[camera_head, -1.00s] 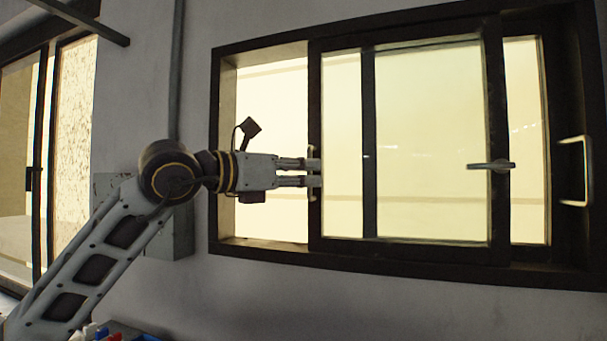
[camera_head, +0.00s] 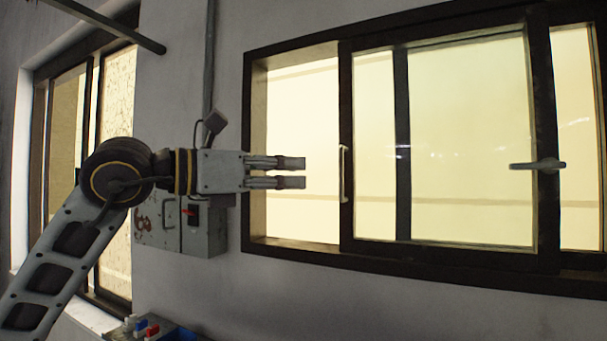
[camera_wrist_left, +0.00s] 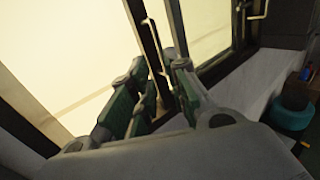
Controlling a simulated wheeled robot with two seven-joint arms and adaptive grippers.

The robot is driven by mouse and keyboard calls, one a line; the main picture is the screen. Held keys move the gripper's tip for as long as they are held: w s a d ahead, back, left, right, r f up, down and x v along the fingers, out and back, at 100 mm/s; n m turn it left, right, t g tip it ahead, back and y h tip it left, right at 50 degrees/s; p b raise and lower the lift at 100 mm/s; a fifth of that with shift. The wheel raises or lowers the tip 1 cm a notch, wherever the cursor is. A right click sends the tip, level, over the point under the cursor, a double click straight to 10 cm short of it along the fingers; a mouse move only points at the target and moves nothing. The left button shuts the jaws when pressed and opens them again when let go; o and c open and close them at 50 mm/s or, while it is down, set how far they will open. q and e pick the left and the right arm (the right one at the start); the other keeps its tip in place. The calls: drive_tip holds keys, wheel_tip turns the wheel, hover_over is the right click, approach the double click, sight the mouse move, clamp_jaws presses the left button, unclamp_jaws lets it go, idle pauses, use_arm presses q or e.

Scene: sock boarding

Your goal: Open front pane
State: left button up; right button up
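The front pane (camera_head: 465,215) is a dark-framed sliding glass pane in the wall window, with a gap open at its left side. An upright pale handle (camera_head: 343,173) is on its left frame edge; what looks like the same handle shows in the left wrist view (camera_wrist_left: 153,45). My left gripper (camera_head: 305,172) is level with the handle and to its left, apart from it and empty. Its two fingers have a small gap between them, also seen in the left wrist view (camera_wrist_left: 155,95). A grey latch lever (camera_head: 538,164) sits on the pane's right frame. My right gripper is out of view.
A grey electrical box (camera_head: 203,230) with a red switch is on the wall behind my left arm. Another window (camera_head: 65,130) is at the far left. A tray with blue and red items (camera_head: 150,328) is at the bottom. Wall below the window is clear.

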use_arm(q)
drive_tip(key=shift+v, duration=0.95)
